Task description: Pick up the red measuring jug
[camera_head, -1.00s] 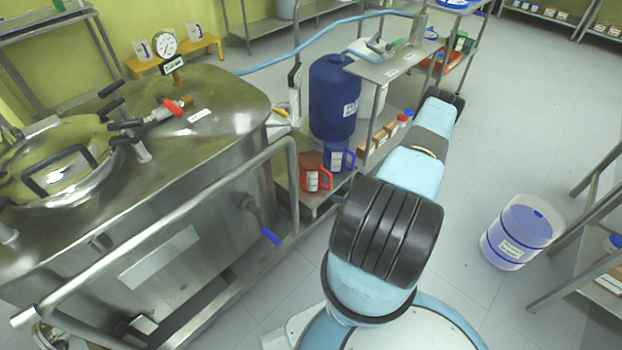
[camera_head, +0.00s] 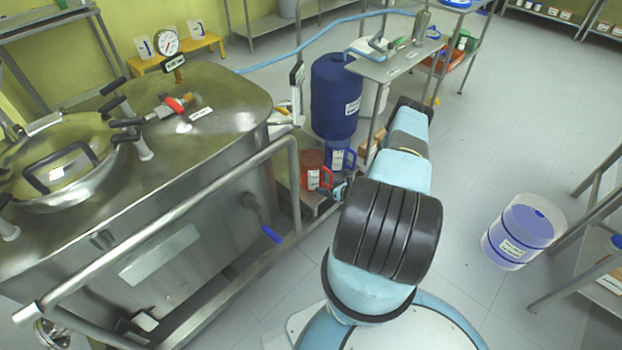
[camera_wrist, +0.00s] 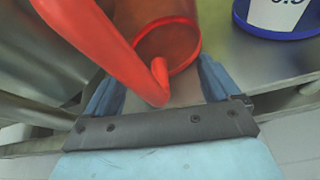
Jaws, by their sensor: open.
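The red measuring jug (camera_head: 312,168) stands on a low metal shelf beside the steel reactor in the head view. In the wrist view the red jug (camera_wrist: 165,45) fills the upper middle, with its handle (camera_wrist: 110,45) pointing toward me. My gripper (camera_wrist: 158,90) is open, with its blue fingers on either side of the handle's lower end. I cannot tell whether the fingers touch it. In the head view my gripper (camera_head: 340,192) is small, just to the right of the jug and mostly hidden by my arm.
A blue jug (camera_head: 340,155) stands close to the right of the red one; its base also shows in the wrist view (camera_wrist: 275,32). A dark blue drum (camera_head: 335,97) is behind. The reactor's rail (camera_head: 180,225) runs at left.

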